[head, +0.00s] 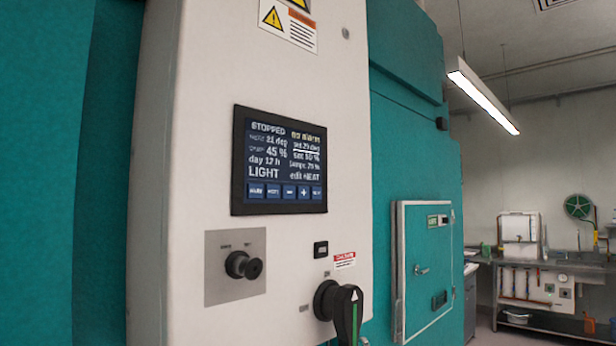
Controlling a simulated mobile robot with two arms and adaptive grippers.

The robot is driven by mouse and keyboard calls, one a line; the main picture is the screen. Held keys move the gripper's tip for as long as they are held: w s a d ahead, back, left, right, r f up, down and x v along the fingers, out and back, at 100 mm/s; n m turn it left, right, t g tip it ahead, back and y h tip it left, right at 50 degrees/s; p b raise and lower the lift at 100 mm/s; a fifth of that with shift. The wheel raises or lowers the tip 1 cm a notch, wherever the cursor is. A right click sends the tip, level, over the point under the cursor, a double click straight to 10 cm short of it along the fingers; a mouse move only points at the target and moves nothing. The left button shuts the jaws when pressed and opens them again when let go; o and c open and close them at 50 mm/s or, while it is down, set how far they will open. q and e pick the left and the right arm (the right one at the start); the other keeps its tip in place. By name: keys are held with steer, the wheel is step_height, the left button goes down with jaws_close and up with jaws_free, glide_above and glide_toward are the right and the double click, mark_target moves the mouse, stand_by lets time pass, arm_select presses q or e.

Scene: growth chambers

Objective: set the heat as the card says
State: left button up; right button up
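The control screen (279,161) is lit on the white panel (300,75). It reads STOPPED, no alarm, about 21 deg, 45 %, day 12 h, LIGHT and edit HEAT. The small set-heat line looks like 23 deg and is underlined; its digits are blurred. A row of blue buttons runs along the screen's bottom, with a minus button (289,191) and a plus button (304,191). No card with a heat value can be made out. Neither of my grippers is in view.
Below the screen, a black knob (240,265) sits on a grey plate, and a black rotary handle (343,310) with a green stripe sticks out. A teal chamber door (425,260) is right. A steel bench (540,265) with equipment stands at the far right.

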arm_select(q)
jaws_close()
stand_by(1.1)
